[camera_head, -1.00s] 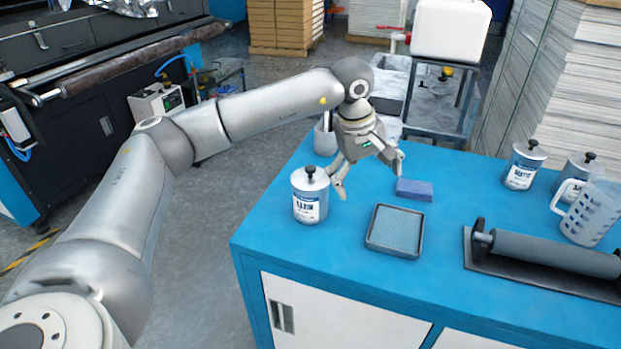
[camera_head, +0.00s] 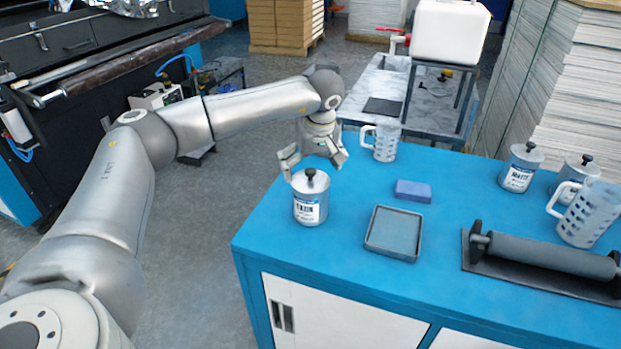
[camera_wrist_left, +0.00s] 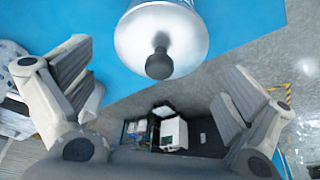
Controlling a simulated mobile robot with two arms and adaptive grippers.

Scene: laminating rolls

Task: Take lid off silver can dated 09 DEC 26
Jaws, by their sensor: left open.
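A silver can (camera_head: 310,206) with a white and blue label stands upright at the left edge of the blue table. Its lid with a black knob (camera_head: 310,174) is on it. The label's date is too small to read. My left gripper (camera_head: 312,165) is open just behind and above the can, its fingers spread to either side of the lid. In the left wrist view the lid (camera_wrist_left: 160,35) and its black knob (camera_wrist_left: 159,64) lie between the open fingers, apart from them. Two more silver cans (camera_head: 521,167) (camera_head: 576,172) stand at the right. My right gripper is not in view.
A grey tray (camera_head: 393,250) and blue block (camera_head: 413,191) lie right of the can. The table front is clear.

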